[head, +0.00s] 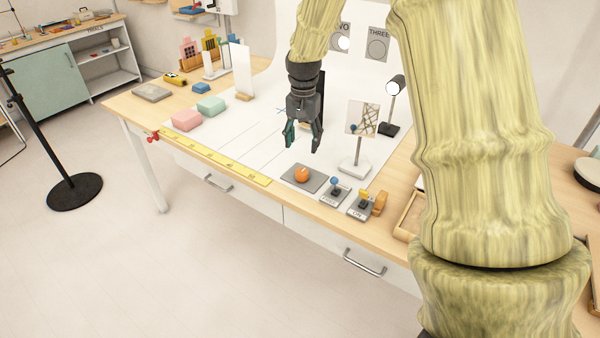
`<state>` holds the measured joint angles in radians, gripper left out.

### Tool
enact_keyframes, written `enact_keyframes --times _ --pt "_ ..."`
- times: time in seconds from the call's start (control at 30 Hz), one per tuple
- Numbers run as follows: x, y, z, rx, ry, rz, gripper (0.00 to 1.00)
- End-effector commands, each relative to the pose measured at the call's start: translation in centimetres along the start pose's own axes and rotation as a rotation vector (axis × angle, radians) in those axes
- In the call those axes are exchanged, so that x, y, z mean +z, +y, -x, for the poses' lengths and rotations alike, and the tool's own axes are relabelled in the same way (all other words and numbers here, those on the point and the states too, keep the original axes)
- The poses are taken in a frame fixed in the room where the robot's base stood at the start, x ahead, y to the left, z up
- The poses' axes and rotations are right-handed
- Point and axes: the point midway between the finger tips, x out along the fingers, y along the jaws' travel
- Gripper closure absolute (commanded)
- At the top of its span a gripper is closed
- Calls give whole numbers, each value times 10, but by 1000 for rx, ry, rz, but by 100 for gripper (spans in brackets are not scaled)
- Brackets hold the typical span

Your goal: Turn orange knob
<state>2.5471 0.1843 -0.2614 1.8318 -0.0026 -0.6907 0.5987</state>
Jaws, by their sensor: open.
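The orange knob (302,174) sits on a flat grey plate (290,180) near the front edge of the table. My gripper (302,142) points down with its fingers apart and nothing between them. In the picture it is just above the knob, apart from it. How far it is from the knob in depth is hard to tell. The knob's top and front show and nothing covers them.
Right of the knob stand a blue-topped switch (334,184), a yellow-topped switch (363,196) and a small stand with a picture card (362,118). A yellow ruler (215,158) lies along the front edge. Pink (187,118) and green (211,104) blocks lie to the left.

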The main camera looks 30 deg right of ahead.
Motion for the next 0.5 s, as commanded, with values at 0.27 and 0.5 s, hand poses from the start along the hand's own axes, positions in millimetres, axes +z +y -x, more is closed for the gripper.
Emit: enact_keyframes --times 0.27,0.5 --pt "1 -1 -24 2 -2 1 42" --pt "0 1 -64 2 -2 0 42"
